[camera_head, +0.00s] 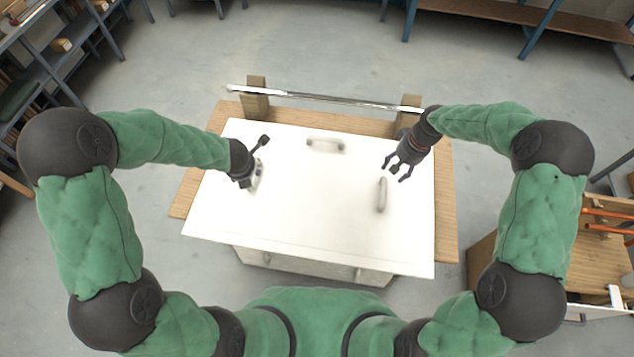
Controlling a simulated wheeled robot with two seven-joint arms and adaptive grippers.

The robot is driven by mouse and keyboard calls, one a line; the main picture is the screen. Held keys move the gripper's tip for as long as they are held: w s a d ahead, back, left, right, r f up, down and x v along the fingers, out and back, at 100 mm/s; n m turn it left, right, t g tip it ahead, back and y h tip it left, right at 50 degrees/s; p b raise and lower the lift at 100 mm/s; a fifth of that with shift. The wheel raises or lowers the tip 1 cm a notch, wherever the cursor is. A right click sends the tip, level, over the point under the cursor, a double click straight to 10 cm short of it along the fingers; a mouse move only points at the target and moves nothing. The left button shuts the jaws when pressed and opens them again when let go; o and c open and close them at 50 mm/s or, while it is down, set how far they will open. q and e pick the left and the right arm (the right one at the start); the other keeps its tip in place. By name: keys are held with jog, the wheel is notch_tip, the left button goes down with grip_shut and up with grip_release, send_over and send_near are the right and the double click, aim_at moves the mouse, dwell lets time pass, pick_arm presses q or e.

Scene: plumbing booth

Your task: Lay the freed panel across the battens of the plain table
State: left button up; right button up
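The white panel (300,205) lies over a wooden table (445,215), and its near edge juts past the tabletop. It bears a far handle (325,143), a right handle (382,195) and a left handle (257,178). My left gripper (256,160) is over the panel's left part with its fingers spread, beside the left handle; whether it touches is unclear. My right gripper (397,169) is open and empty, just beyond the right handle and apart from it. Any battens under the panel are hidden.
Two wooden posts (256,104) at the table's far side carry a long metal bar (325,97). Another wooden table (590,245) with orange-handled items stands at the right. Shelving (50,70) is at the left. The grey floor beyond the table is clear.

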jog(key=shift+d+r, duration=0.25)
jog(key=shift+r, duration=1)
